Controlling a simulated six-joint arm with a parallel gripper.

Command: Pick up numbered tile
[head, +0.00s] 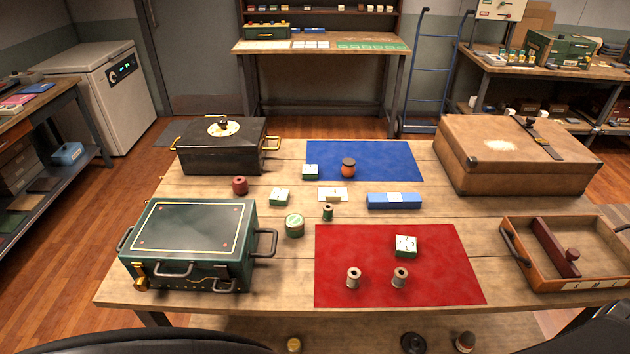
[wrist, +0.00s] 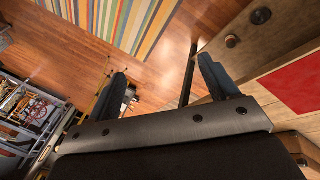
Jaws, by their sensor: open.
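Several small white-topped green tiles lie on the wooden table. One tile (head: 405,245) with dark marks on top is on the red mat (head: 330,290). Another tile (head: 280,197) lies on bare wood left of centre, and a third tile (head: 310,172) is at the left side of the blue mat (head: 400,160). The marks are too small to read as numbers. My gripper (wrist: 157,74) shows in the wrist view, open with nothing between its fingers. It is over the floor beside the table edge, apart from all the tiles.
Two thread spools (head: 354,278) stand on the red mat. A green case (head: 190,240), a black box (head: 222,150), a brown suitcase (head: 500,150) and a wooden tray (head: 580,283) flank the table's middle. A blue box (head: 380,201), a green tin (head: 294,226) and another spool (head: 327,212) stand between.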

